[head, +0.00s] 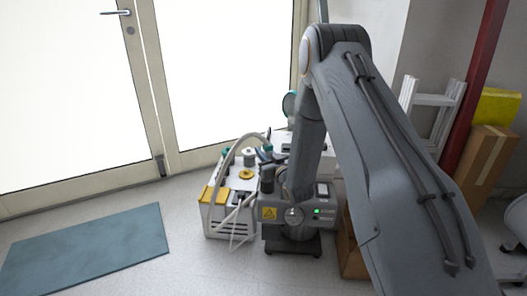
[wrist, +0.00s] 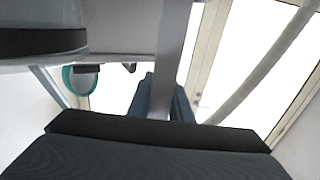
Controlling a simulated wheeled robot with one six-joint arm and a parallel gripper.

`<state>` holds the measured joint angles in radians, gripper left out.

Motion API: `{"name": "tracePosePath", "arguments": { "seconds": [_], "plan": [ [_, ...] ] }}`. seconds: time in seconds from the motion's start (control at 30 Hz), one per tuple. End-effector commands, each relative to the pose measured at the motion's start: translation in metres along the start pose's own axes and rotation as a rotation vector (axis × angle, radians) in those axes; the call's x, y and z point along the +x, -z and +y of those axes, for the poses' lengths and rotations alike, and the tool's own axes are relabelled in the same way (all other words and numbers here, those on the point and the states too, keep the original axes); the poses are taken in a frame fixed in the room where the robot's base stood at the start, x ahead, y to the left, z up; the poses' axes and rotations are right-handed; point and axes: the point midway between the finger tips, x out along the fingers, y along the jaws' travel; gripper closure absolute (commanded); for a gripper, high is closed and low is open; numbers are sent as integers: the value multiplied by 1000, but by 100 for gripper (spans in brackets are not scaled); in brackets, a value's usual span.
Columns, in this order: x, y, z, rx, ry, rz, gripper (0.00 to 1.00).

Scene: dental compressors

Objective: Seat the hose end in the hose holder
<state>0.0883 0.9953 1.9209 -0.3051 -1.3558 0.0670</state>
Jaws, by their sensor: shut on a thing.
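In the wrist view my gripper (wrist: 162,100) shows as two dark fingers close together beyond its wide dark body. They are shut on a straight grey piece (wrist: 172,55), which looks like the hose end and runs up out of the picture. A pale grey hose (wrist: 265,68) curves past on the right. In the head view a beige hose (head: 225,163) arches over the white compressor with yellow trim (head: 216,218). My gripper is hard to make out there, behind and among my arm and the machines. I cannot single out the hose holder in either view.
A teal-rimmed round part (wrist: 80,79) is at left in the wrist view. A blue mat (head: 88,247) lies at left; cardboard boxes (head: 487,155) stand right. Floor in front is clear.

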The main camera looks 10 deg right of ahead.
Motion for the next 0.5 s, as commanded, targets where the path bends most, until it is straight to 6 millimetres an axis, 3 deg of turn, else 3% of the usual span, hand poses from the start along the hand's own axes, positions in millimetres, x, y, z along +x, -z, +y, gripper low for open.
{"name": "tracePosePath", "arguments": {
  "seconds": [0.37,0.4,0.5],
  "plan": [
    [0,-6,0,0,0,0,100],
    [0,-6,0,0,0,0,76],
    [0,-6,0,0,0,0,60]
  ]
}}
